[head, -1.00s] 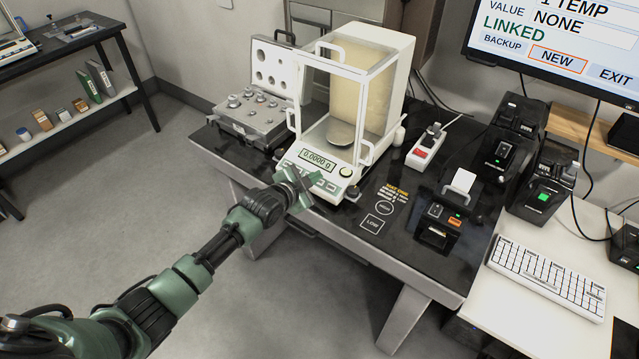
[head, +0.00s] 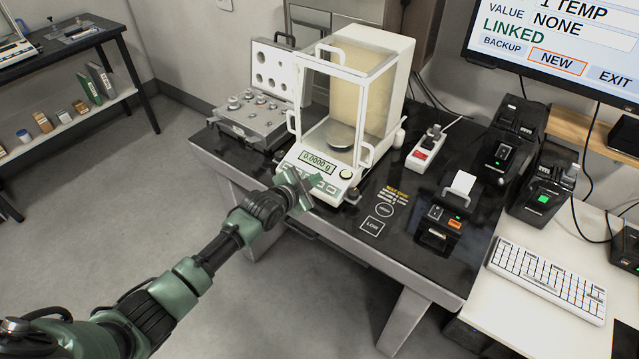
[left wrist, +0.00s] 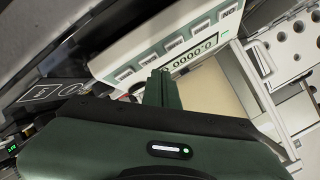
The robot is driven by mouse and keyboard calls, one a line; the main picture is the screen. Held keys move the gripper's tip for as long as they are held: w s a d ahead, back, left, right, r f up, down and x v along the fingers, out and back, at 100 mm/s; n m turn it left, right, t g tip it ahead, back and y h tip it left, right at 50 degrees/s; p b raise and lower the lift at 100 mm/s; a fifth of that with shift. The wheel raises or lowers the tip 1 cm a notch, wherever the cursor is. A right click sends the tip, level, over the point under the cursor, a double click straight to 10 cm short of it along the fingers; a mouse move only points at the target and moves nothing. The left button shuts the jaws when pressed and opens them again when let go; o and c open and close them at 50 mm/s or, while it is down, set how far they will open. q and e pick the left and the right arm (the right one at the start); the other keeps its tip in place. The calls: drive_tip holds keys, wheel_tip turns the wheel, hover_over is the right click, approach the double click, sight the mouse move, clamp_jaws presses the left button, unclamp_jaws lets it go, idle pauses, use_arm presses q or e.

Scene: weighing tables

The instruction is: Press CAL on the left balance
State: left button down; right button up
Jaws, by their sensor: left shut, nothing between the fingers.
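The balance (head: 346,171) stands on the dark weighing table, a white unit with a glass draft shield and a round pan. Its display reads 0.0000 g, with a row of green-grey keys below it. My left gripper (head: 303,186) is shut and empty at the balance's front edge, covering part of the key row. In the left wrist view the gripper's fingers (left wrist: 159,84) are close to the balance's front panel (left wrist: 150,62) and its keys. I cannot tell whether the fingertips touch a key. The key labels are too small to read surely. My right gripper is out of view.
An open weight case (head: 252,115) stands left of the balance. A power strip (head: 426,146), a small printer (head: 440,228) and the HIGH and LOW markings are to the right. A monitor (head: 560,50) and keyboard (head: 546,280) are farther right.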

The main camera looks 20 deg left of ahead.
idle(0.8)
use_arm(q)
drive_tip(key=shift+w+f+b, duration=0.15)
drive_tip(key=shift+f+b, duration=0.2)
drive_tip(key=shift+f, duration=0.05)
drive_tip(key=shift+w+d+f+b, duration=0.1)
drive_tip(key=shift+f+b, duration=0.25)
drive_tip(key=shift+b, duration=0.05)
idle(0.5)
drive_tip(key=shift+r, duration=0.1)
drive_tip(key=shift+s+r+p, duration=0.25)
drive_tip(key=shift+r+p, duration=0.4)
drive_tip(key=shift+p, duration=0.3)
drive_tip(key=r+p, duration=0.1)
drive_tip(key=s+r+p, duration=0.1)
drive_tip(key=r+p, duration=0.2)
drive_tip(key=p, duration=0.1)
drive_tip(key=shift+s+a+r, duration=0.3)
drive_tip(key=shift+s+a, duration=0.05)
drive_tip(key=shift+a, duration=0.05)
idle(0.4)
